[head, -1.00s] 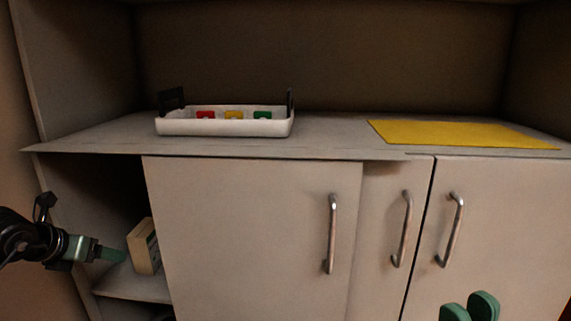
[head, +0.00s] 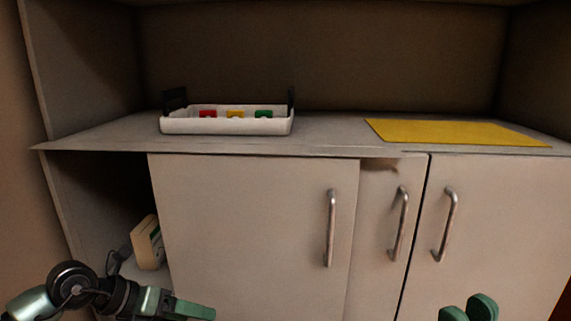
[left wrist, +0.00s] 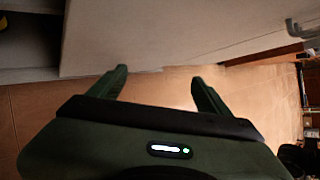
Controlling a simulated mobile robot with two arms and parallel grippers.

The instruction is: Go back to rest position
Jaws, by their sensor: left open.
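My left gripper (head: 190,309) is at the bottom left of the head view, in front of the lower cabinet and below the counter. In the left wrist view its two green fingers (left wrist: 160,82) are spread apart with nothing between them. My right gripper (head: 468,309) shows only as two green fingertips at the bottom edge of the head view, with a narrow gap between them. The rest of it is out of frame, and nothing shows in its tips.
A white tray (head: 226,126) with red, yellow and green pieces stands on the counter (head: 330,135). A yellow mat (head: 455,132) lies to the right. A cream box (head: 148,243) sits in the open left compartment. Cabinet handles (head: 330,228) stick out in front.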

